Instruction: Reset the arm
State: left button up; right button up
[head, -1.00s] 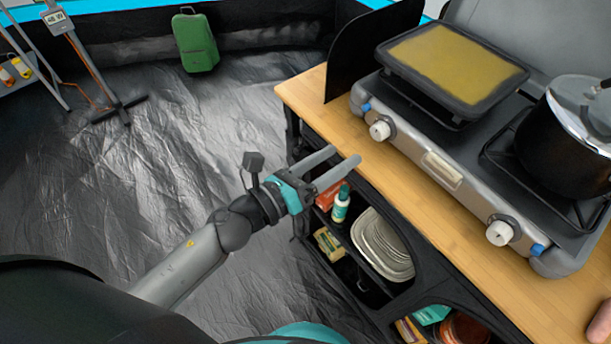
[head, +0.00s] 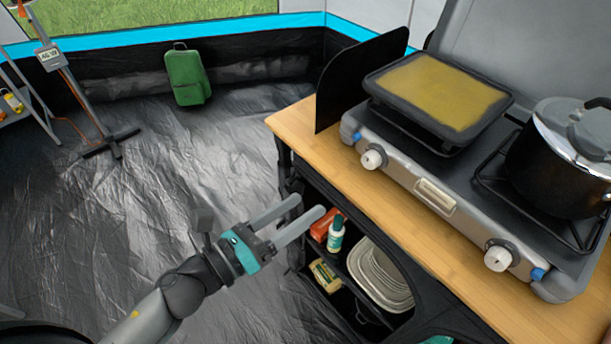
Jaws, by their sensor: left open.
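My left gripper (head: 308,208) shows in the lower middle of the head view. Its two grey fingers are apart and nothing is between them. It is in front of the left end of the wooden kitchen counter (head: 290,122), beside the open shelves below the counter top. My left arm comes in from the bottom left. My right gripper is not in view.
A camp stove (head: 398,171) on the counter bears a griddle pan (head: 440,88) and a black pot (head: 560,165). A bottle (head: 336,236) and stacked plates (head: 380,275) are on the shelves.

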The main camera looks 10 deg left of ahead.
pick_arm(q)
jog(key=s+a+f+n+g+y, duration=0.1)
jog(key=a+f+n+y, duration=0.2)
jog(key=f+n, duration=0.55)
jog(key=s+a+f+n+g+y, duration=0.25)
jog(key=a+f+n, duration=0.2)
jog(key=f, duration=0.65)
jog(key=a+f+n+g+y, duration=0.1)
jog(key=a+f+n+y, duration=0.2)
jog(key=f+n, duration=0.5)
jog(key=s+f+n+g+y, duration=0.1)
jog(key=s+f+n+g, duration=0.3)
jog(key=s+f+n, duration=0.3)
jog(key=s+f+n+g+y, duration=0.1)
jog(key=s+f+n+g, duration=0.3)
jog(key=s+f+n, duration=0.3)
jog(key=s+f, duration=0.4)
jog(key=s, duration=0.6)
jog(key=shift+g, duration=0.35)
jog(key=shift+f, duration=0.1)
